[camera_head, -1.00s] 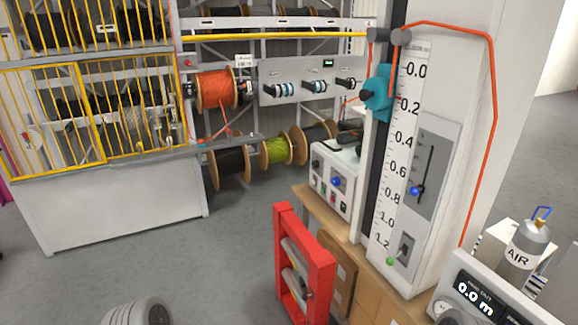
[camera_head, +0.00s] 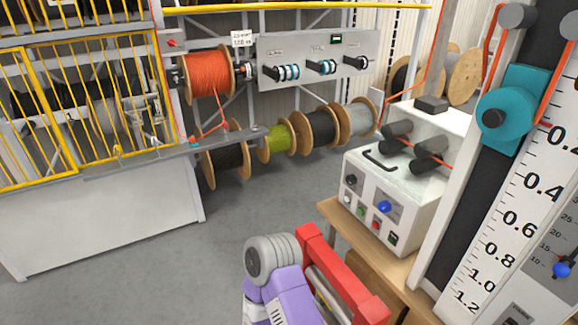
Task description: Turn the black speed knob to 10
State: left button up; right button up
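A white control box (camera_head: 418,222) stands on the wooden bench at the right of centre. Its front has a small black knob (camera_head: 351,180) at the upper left and a blue knob (camera_head: 384,207) to the right of it. The knob markings are too small to read, and I cannot tell which knob is for speed. More black knobs (camera_head: 269,73) sit on the grey panel behind. A grey and purple link of my arm shows at the bottom, in front of the box.
Black rollers with orange cable (camera_head: 431,150) sit on top of the box. A teal carriage (camera_head: 512,105) and a scale stand at right. Grey floor is clear at centre left.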

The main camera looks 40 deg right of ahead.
aim_at(352, 179)
jog(key=z, duration=0.6)
jog(key=i, duration=1.3)
jog(key=z, duration=1.05)
